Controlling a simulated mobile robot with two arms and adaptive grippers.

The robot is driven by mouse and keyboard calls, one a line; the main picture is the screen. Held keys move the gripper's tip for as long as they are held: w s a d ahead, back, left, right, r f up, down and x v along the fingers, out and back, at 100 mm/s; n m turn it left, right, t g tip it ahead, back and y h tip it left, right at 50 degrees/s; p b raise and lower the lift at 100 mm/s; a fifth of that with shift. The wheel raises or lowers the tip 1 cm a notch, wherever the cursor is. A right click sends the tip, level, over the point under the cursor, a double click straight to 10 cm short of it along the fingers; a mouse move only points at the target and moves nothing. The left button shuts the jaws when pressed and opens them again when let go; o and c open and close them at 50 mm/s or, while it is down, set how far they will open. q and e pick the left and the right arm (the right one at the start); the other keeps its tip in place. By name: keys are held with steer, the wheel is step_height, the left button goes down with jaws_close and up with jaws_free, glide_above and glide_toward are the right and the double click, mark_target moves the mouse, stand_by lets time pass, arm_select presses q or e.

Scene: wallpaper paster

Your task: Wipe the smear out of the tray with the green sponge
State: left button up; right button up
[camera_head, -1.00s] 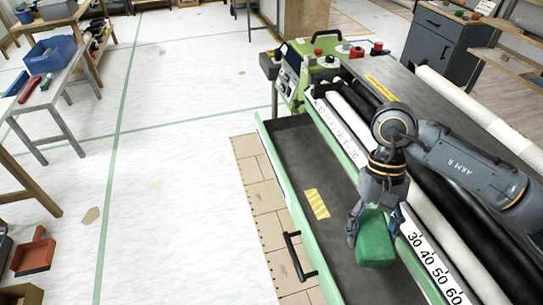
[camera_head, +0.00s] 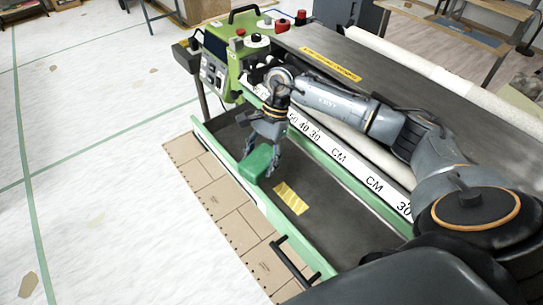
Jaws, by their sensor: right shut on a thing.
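The green sponge (camera_head: 255,164) is in the far part of the long dark tray (camera_head: 325,238) of the paster. My right gripper (camera_head: 262,150) is shut on the sponge from above, with a finger on each side of it. I cannot tell whether the sponge presses on the tray floor. A yellow striped patch (camera_head: 291,198) lies on the tray floor, nearer to me than the sponge. I cannot make out a distinct smear on the dark floor. My left gripper is not in view.
The green control head (camera_head: 222,62) with knobs and red buttons stands at the tray's far end. A ruler strip (camera_head: 340,155) and rollers run along the tray's right side. A black handle (camera_head: 293,262) sticks out at the front left. Open floor lies to the left.

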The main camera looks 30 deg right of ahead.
steer(key=w+d+f+m+b, duration=0.1)
steer(key=d+f, duration=0.1)
steer(key=f, duration=0.1)
steer(key=w+d+f+m+t+b, duration=0.1)
steer(key=f+m, duration=0.1)
steer(key=f, duration=0.1)
steer(key=w+d+f+m+b, duration=0.1)
steer(key=d+f, duration=0.1)
steer(key=f, duration=0.1)
steer(key=shift+d+f+m+t, duration=0.25)
steer(key=shift+d+m+t, duration=0.05)
steer(key=shift+d+m, duration=0.1)
steer(key=shift+f+b, duration=0.35)
steer(key=shift+f, duration=0.2)
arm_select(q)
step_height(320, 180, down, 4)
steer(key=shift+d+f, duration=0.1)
